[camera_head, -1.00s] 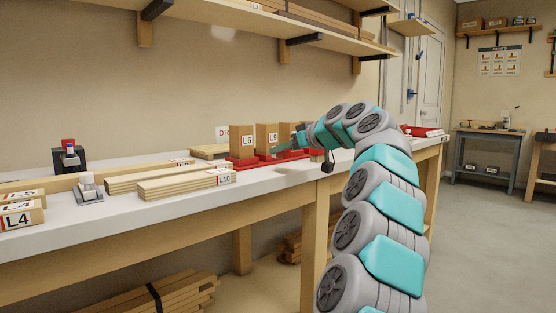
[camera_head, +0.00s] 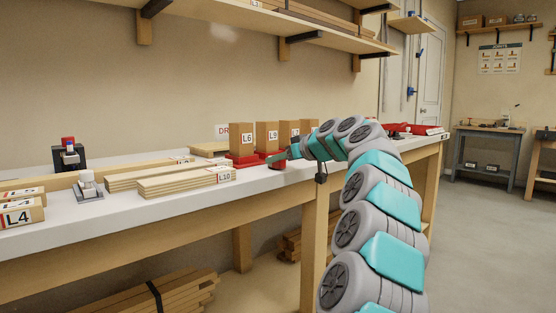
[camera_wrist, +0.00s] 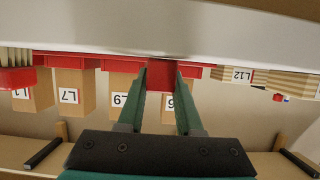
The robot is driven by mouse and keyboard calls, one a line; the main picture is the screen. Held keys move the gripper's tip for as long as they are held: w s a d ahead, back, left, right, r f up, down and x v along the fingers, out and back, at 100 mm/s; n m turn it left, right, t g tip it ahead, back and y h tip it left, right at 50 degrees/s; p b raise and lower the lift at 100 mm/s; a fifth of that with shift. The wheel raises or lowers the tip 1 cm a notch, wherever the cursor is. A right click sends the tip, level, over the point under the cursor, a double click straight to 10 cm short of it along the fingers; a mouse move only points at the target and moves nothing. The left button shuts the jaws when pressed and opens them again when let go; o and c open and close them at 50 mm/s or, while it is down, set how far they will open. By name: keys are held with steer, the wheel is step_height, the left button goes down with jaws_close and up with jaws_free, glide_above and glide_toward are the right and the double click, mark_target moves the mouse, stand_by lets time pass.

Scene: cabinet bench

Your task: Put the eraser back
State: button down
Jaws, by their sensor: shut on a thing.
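My gripper (camera_head: 280,159) is over the bench, in front of the red holders. In the wrist view, my gripper (camera_wrist: 160,84) has its two teal fingers on either side of a small red block (camera_wrist: 160,75) and is shut on it. The red block also shows at the fingertips in the head view (camera_head: 276,164). I take it for the eraser, but no label on it can be read. In the wrist view it overlaps the red holders behind it, so I cannot tell whether it touches them or the bench.
Upright wooden blocks, including L6 (camera_head: 241,138) and L9 (camera_head: 267,136), stand in red holders (camera_head: 243,158) along the wall side. Planks marked L10 (camera_head: 187,182) lie to the left. A grey clamp-like device (camera_head: 89,186) stands nearer. Bare white bench (camera_head: 260,182) lies in front.

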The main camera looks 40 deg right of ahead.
steer(key=shift+f, duration=0.15)
steer(key=c, duration=0.6)
jaws_free()
steer(key=shift+r, duration=0.3)
steer(key=v, duration=1.2)
steer(key=shift+f+b, duration=0.15)
steer(key=shift+b, duration=0.15)
